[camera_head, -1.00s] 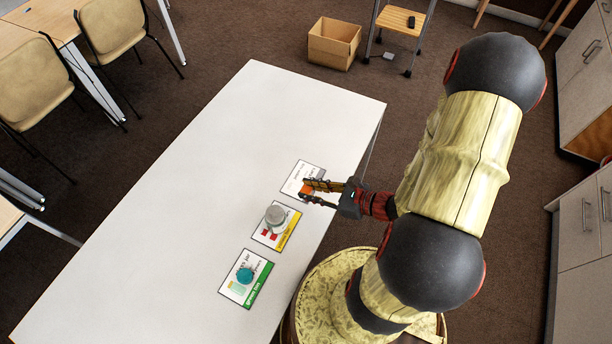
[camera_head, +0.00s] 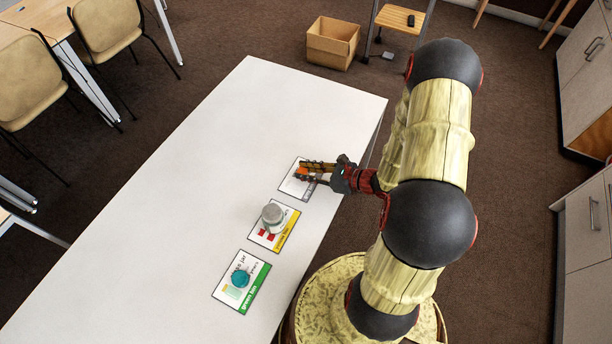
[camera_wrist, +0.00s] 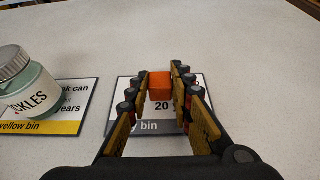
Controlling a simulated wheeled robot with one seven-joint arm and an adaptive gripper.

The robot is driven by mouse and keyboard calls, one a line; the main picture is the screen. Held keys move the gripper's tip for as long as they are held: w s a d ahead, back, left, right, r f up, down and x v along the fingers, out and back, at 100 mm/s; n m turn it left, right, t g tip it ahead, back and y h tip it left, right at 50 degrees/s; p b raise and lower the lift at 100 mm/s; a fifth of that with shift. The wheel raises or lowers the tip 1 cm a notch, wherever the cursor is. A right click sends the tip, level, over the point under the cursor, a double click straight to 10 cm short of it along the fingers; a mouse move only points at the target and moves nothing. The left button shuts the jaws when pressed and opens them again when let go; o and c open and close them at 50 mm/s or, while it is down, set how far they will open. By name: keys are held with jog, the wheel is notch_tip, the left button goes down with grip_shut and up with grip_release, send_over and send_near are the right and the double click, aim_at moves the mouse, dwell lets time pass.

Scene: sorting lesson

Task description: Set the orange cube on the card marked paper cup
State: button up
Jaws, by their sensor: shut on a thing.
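My gripper (camera_head: 305,169) is shut on the orange cube (camera_head: 301,174), low over the farthest card (camera_head: 288,186). In the wrist view the cube (camera_wrist: 160,87) sits between the two fingertips (camera_wrist: 159,76). Behind it is the same card (camera_wrist: 122,119), with a grey strip ending in "y bin" and "20 y" visible. The cube and fingers hide the rest of its wording, so I cannot read its item name. I cannot tell whether the cube touches the card.
A pickles jar (camera_wrist: 32,88) stands on the yellow bin card (camera_wrist: 75,117), left of the gripper in the wrist view. A teal object (camera_head: 240,278) sits on the green bin card (camera_head: 257,289). The white table (camera_head: 150,220) is otherwise clear.

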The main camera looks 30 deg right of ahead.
jog(key=shift+f, duration=0.85)
jog(key=shift+r, duration=0.1)
jog(key=o, duration=0.4)
jog(key=shift+f, duration=0.2)
jog(key=o, duration=0.5)
